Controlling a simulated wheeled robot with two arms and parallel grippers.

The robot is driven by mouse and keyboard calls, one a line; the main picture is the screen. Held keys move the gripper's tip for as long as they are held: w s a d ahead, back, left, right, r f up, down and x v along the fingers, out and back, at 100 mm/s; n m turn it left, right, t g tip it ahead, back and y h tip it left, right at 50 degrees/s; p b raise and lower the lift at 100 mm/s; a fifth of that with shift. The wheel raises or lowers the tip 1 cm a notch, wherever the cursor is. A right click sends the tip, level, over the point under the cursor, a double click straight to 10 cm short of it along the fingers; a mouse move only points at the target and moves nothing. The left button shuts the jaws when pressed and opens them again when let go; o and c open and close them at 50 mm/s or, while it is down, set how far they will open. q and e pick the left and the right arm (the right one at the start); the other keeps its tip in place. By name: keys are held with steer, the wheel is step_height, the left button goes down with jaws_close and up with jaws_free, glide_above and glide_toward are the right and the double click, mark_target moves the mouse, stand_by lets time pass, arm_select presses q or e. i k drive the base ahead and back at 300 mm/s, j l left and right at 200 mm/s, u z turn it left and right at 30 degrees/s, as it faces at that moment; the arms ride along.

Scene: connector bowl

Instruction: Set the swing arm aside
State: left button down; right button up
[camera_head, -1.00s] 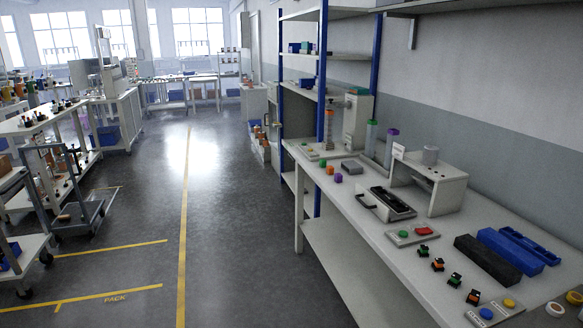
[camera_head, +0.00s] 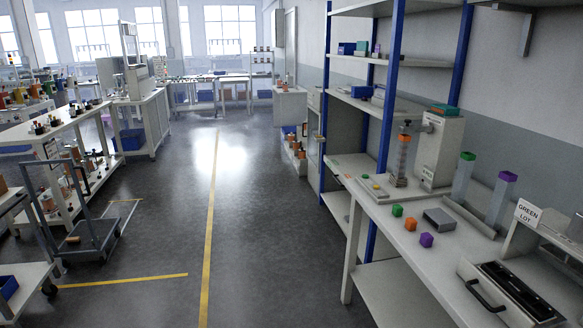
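Neither of my grippers shows in the head view. No part is clearly recognisable as the swing arm. A white fixture (camera_head: 474,271) with a black slotted top (camera_head: 517,292) sits on the bench at the lower right. A curved dark handle (camera_head: 484,295) sticks out from its left side toward the bench's front.
A cart (camera_head: 88,235) stands left. The aisle floor (camera_head: 270,250) is clear.

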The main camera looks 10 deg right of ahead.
mark_target(407, 129)
steer(key=i+j+z, duration=0.1)
steer(key=i+z, duration=0.35)
steer(key=i+j+z, duration=0.25)
steer(key=i+z, duration=0.15)
steer(key=i+j+z, duration=0.7)
steer(key=j+z, duration=0.2)
steer(key=i+j+z, duration=0.2)
steer(key=j+z, duration=0.25)
